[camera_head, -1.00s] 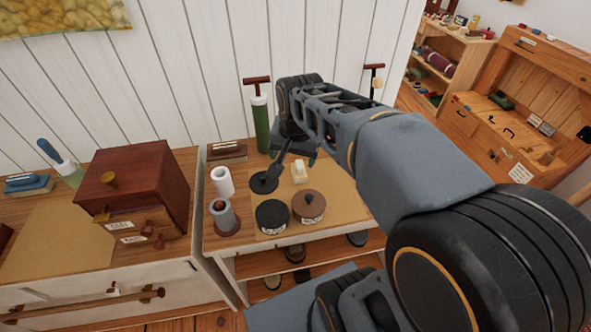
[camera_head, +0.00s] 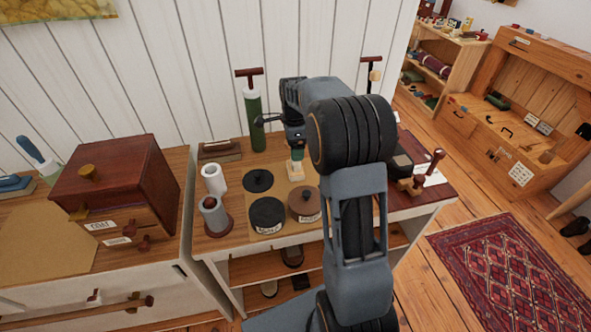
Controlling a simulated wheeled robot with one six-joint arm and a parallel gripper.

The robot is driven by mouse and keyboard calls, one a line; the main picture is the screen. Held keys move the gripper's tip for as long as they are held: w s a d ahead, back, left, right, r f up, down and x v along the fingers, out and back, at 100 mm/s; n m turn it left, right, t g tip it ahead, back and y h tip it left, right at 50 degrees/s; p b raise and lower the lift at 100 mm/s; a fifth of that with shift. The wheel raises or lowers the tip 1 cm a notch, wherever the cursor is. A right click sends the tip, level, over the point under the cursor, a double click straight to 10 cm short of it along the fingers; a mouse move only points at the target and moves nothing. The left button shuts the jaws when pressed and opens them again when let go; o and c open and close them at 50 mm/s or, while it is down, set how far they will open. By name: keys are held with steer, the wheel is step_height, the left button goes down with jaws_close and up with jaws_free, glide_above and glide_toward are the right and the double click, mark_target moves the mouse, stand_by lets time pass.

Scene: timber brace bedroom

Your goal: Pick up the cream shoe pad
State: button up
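The cream shoe pad (camera_head: 296,169) is a small pale block on the tan mat of the low shelf unit, behind the brown round tin and right of the black lid. My arm reaches in from the lower right and hides the mat's right part.
A black lid (camera_head: 258,180), a black tin (camera_head: 267,214) and a brown tin (camera_head: 304,203) stand close by on the mat. A white roll (camera_head: 214,179) is to the left. A green pump (camera_head: 254,118) and a brush (camera_head: 220,150) stand behind. A wooden box (camera_head: 125,185) is further left.

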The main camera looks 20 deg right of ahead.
mark_target(295, 167)
steer(key=shift+s+f, duration=0.15)
steer(key=shift+f, duration=3.25)
steer(key=c, duration=1.1)
